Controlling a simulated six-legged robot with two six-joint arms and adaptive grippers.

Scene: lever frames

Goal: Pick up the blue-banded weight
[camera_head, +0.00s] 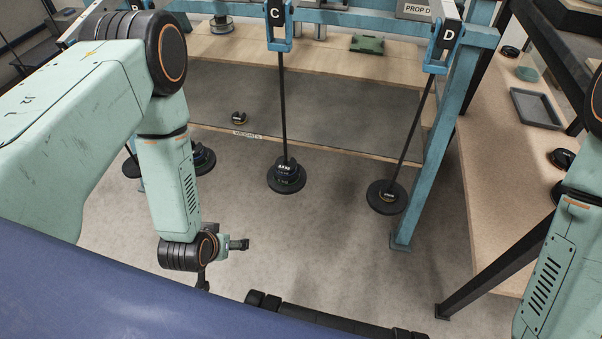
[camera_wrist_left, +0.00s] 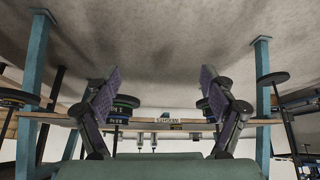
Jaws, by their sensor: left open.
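Heavy dark disc weights hang on rods from the blue frame. Another (camera_head: 204,158) is partly hidden behind my left arm. No blue band is clear in the head view. In the left wrist view, upside down, a disc stack (camera_wrist_left: 124,104) with bluish and green edges shows beside one finger. Another banded stack (camera_wrist_left: 204,104) is partly hidden by the other finger. My left gripper (camera_wrist_left: 161,75) is open, with nothing between its fingers. My right gripper is out of view.
A small dark weight (camera_head: 239,118) sits on the lower board marked WEIGHTS. A blue post (camera_head: 428,150) stands right of lever D. A wooden bench (camera_head: 500,190) with a grey tray (camera_head: 537,108) is at the right. Bare floor lies below the hanging weights.

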